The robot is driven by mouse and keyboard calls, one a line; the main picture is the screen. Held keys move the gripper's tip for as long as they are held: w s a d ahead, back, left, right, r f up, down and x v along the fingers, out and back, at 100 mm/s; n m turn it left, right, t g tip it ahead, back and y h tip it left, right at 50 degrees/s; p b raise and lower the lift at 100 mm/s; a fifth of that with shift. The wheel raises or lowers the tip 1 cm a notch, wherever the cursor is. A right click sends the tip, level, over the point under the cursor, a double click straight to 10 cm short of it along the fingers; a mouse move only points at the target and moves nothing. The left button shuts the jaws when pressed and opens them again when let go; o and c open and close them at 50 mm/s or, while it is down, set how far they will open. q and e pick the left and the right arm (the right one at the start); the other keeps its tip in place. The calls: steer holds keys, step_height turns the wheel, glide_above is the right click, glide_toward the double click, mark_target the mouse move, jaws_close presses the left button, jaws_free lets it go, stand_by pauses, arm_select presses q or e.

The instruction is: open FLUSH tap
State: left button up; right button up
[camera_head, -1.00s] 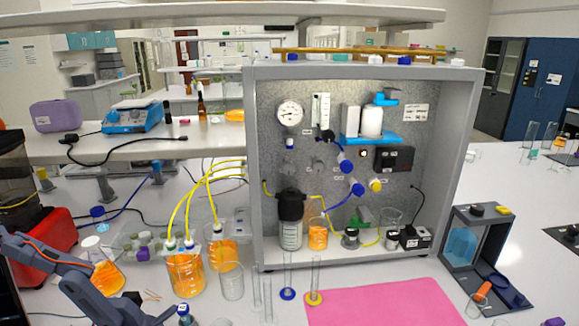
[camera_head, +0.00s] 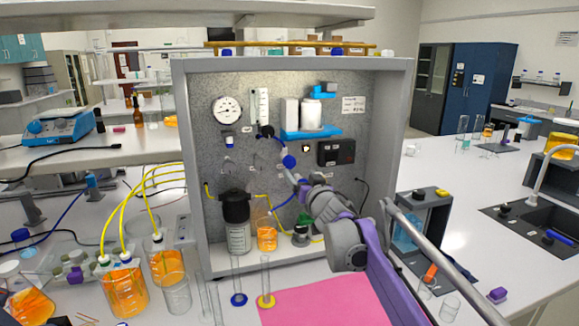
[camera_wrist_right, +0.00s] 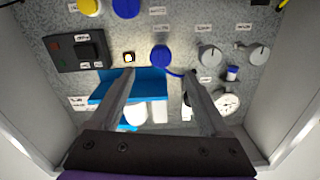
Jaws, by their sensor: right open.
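The panel carries several taps, and their labels are too small to read, so I cannot tell which is FLUSH. A blue tap knob (camera_head: 288,161) shows in the head view just above my right gripper (camera_head: 298,180). In the wrist view, which looks upside down, a blue knob (camera_wrist_right: 160,55) sits ahead, between the lines of the fingers. My right gripper (camera_wrist_right: 157,76) is open and empty there. Another blue knob (camera_wrist_right: 125,6) and a yellow knob (camera_wrist_right: 90,6) are at the top edge. Two grey knobs (camera_wrist_right: 210,55) (camera_wrist_right: 258,56) are to the right. My left gripper is out of view.
A blue shelf (camera_head: 308,133) with white containers juts from the panel above the knobs. A dark box (camera_head: 336,152) is beside it. A black-topped filter housing (camera_head: 236,220) and an orange beaker (camera_head: 266,234) stand below. The cabinet side walls (camera_head: 393,130) bound the space.

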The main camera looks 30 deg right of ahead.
mark_target(291, 164)
steer(key=p+x, duration=0.2)
steer(key=x, duration=0.8)
steer(key=shift+w, duration=0.1)
jaws_close()
